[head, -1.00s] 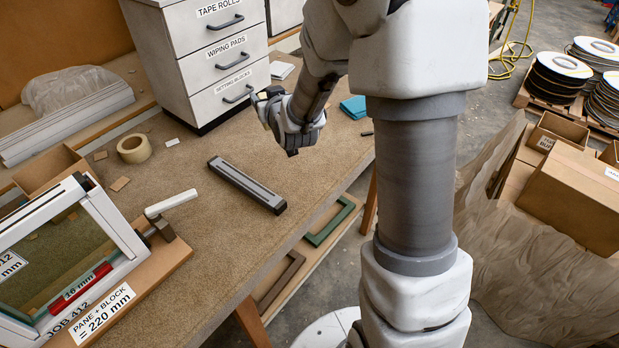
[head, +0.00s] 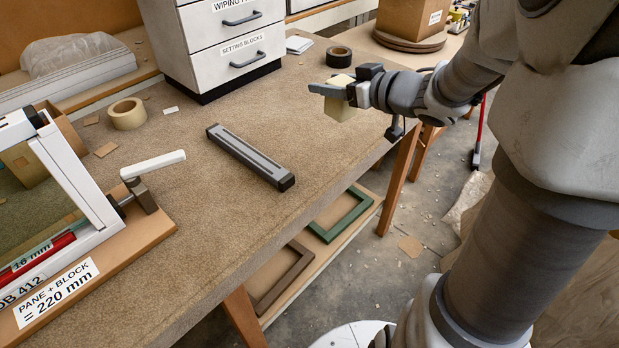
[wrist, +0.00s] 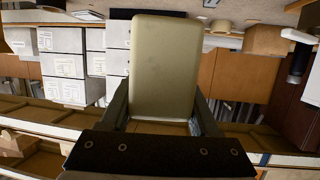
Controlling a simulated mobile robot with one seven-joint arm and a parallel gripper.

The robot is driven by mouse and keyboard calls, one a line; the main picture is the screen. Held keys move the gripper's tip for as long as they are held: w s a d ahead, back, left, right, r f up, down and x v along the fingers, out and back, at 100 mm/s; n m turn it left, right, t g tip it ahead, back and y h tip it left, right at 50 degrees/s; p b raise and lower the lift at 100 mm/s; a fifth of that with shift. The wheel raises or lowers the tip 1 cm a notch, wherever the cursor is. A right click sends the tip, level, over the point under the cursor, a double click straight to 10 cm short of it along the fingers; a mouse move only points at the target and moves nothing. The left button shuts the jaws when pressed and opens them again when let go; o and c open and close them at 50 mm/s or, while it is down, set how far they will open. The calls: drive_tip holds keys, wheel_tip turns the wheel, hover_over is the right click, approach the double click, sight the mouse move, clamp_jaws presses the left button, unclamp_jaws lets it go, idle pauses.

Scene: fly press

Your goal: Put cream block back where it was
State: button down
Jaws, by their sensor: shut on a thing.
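The cream block (head: 340,108) is held in my gripper (head: 338,92), above the right part of the workbench near its edge. In the wrist view the cream block (wrist: 164,66) stands between the two fingers of my gripper (wrist: 163,112), which are shut on it. In the head view, one finger crosses the block's upper part. The drawer labelled "SETTING BLOCKS" (head: 240,65) is shut, in the white cabinet left of my gripper. I cannot tell from these frames where the block was before.
A dark grey bar (head: 250,156) lies mid-bench. A tape roll (head: 127,114) and a black roll (head: 339,57) stand on the bench. A white frame with a handle (head: 153,165) fills the left front. Green (head: 341,214) and brown frames (head: 281,277) lie on a lower shelf.

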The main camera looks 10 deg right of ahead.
sight(344, 122)
drive_tip(key=shift+n+g+y, duration=0.3)
drive_tip(key=shift+n+y, duration=0.3)
drive_tip(key=shift+y, duration=0.1)
drive_tip(key=s+f+b, duration=0.2)
drive_tip(key=s+f, duration=0.1)
drive_tip(key=s+f+b, duration=0.1)
drive_tip(key=f, duration=0.1)
drive_tip(key=shift+s+d+f, duration=0.15)
drive_tip(key=shift+s+d, duration=0.2)
drive_tip(key=shift+d, duration=0.05)
drive_tip(key=shift+a+f, duration=0.1)
drive_tip(key=shift+f, duration=0.15)
drive_tip(key=f+b+x, duration=0.1)
drive_tip(key=x, duration=0.3)
drive_tip(key=f+b+x, duration=0.1)
drive_tip(key=b+x, duration=0.1)
drive_tip(key=x, duration=0.2)
drive_tip(key=f+b+x, duration=0.1)
drive_tip(key=x, duration=0.3)
drive_tip(key=shift+f+b, duration=1.2)
drive_tip(key=shift+f, duration=0.75)
drive_tip(key=shift+f, duration=0.15)
drive_tip(key=shift+c, duration=0.6)
unclamp_jaws()
drive_tip(key=shift+f, duration=0.1)
